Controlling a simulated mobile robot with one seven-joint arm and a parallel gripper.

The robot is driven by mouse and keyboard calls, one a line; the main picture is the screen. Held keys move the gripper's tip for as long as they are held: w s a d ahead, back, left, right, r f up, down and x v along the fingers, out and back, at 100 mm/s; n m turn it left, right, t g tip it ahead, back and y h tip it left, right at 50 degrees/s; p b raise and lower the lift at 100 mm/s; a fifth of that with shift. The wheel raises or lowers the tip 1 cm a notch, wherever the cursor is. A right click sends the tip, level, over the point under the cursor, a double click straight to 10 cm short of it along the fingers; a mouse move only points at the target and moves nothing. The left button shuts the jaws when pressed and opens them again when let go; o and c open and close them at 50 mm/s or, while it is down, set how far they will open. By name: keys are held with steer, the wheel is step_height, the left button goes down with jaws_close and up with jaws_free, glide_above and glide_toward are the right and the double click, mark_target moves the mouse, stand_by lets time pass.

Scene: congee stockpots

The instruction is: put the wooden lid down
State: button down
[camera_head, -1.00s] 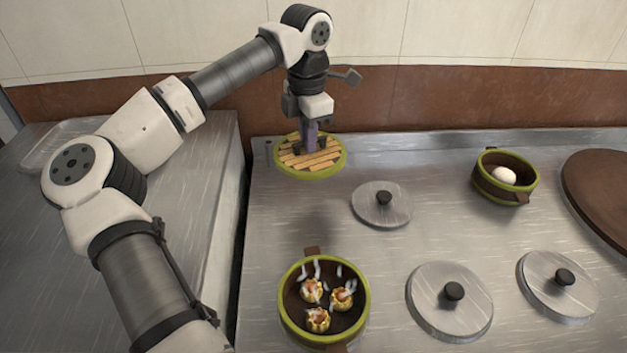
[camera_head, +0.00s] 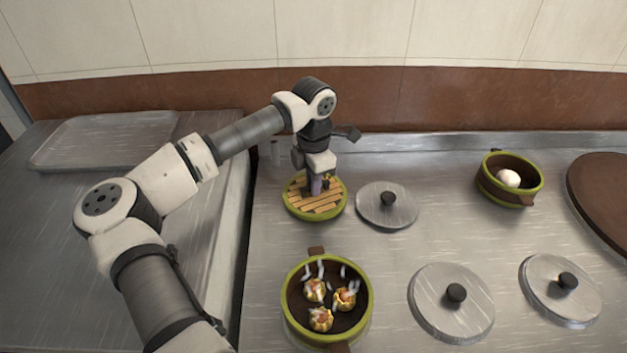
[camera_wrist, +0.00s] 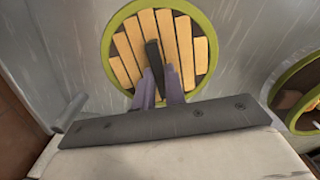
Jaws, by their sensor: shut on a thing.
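The wooden lid (camera_head: 328,207) is round, with light wood slats and a green rim. It is at the back left of the steel counter in the head view, left of a metal lid. It also shows in the wrist view (camera_wrist: 186,45), with a dark handle at its middle. My gripper (camera_head: 315,190) is above the lid's middle, pointing down, with its purple fingers shut on the dark handle (camera_wrist: 153,55). The lid looks level and low over the counter. I cannot tell whether its underside touches the steel.
A steamer with several-coloured dumplings (camera_head: 327,290) stands open in front. Metal lids (camera_head: 387,205) (camera_head: 451,302) (camera_head: 560,290) lie to the right. A steamer with a white bun (camera_head: 510,180) and a brown round board (camera_head: 605,200) are at the back right. A tray (camera_head: 100,140) lies on the left counter.

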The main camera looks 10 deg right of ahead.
steer(key=shift+f, duration=0.1)
steer(key=shift+f, duration=0.15)
steer(key=c, duration=1.5)
jaws_free()
steer(key=shift+o, duration=0.2)
step_height(320, 180, up, 13)
steer(key=shift+f+b, duration=0.2)
steer(key=shift+b, duration=0.1)
